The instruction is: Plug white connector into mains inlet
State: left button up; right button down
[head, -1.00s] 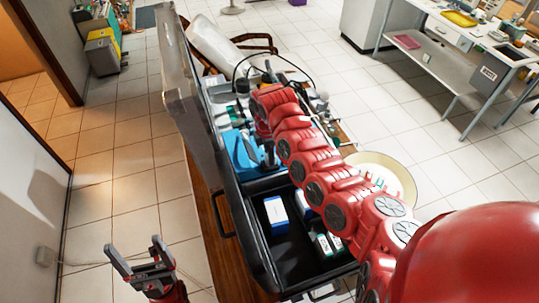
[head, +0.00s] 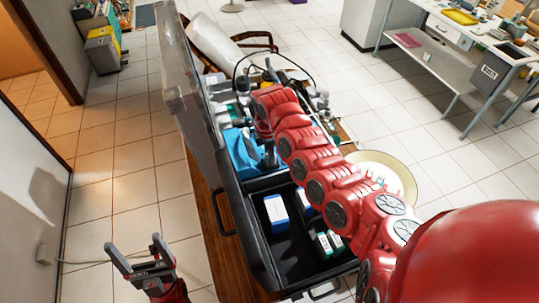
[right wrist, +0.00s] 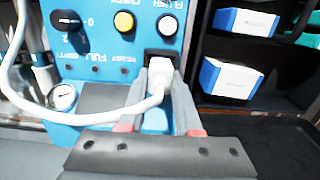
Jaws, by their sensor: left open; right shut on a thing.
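The white connector (right wrist: 160,69) is between the fingers of my right gripper (right wrist: 167,95) in the right wrist view, with its white cable (right wrist: 105,119) looping off to the left. Its front end is at the dark mains inlet (right wrist: 154,55) on the blue panel (right wrist: 107,70). I cannot tell how deep it sits. In the head view my right arm covers the connector and the inlet; the blue unit (head: 240,160) shows beside the arm. My left gripper (head: 134,248) is open and empty above the floor, left of the case.
The open black case (head: 262,262) stands on a wooden surface (head: 222,245). White-and-blue boxes (right wrist: 228,78) lie in its compartment, right of the panel. A knob (right wrist: 66,21), a yellow button (right wrist: 124,21) and a gauge (right wrist: 63,96) are near the inlet.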

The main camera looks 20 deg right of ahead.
aim_at(266, 156)
jog(key=shift+f, duration=0.35)
dwell(0.3)
jog(key=c, duration=0.5)
grip_release()
jog(key=shift+f, duration=0.1)
jog(key=shift+a+f, duration=0.1)
jog(key=shift+s, duration=0.2)
jog(key=r+b, duration=0.1)
jog(key=r, duration=0.1)
jog(key=r+b, duration=0.1)
jog(key=r, duration=0.1)
jog(key=r+b, duration=0.1)
jog(key=r, duration=0.2)
jog(key=shift+w+a+r+b, duration=0.1)
jog(key=shift+w+a+b, duration=0.05)
jog(key=shift+w+b, duration=0.15)
jog(key=r, duration=1)
jog(key=shift+a+r+b, duration=0.3)
jog(key=shift+r+b, duration=0.05)
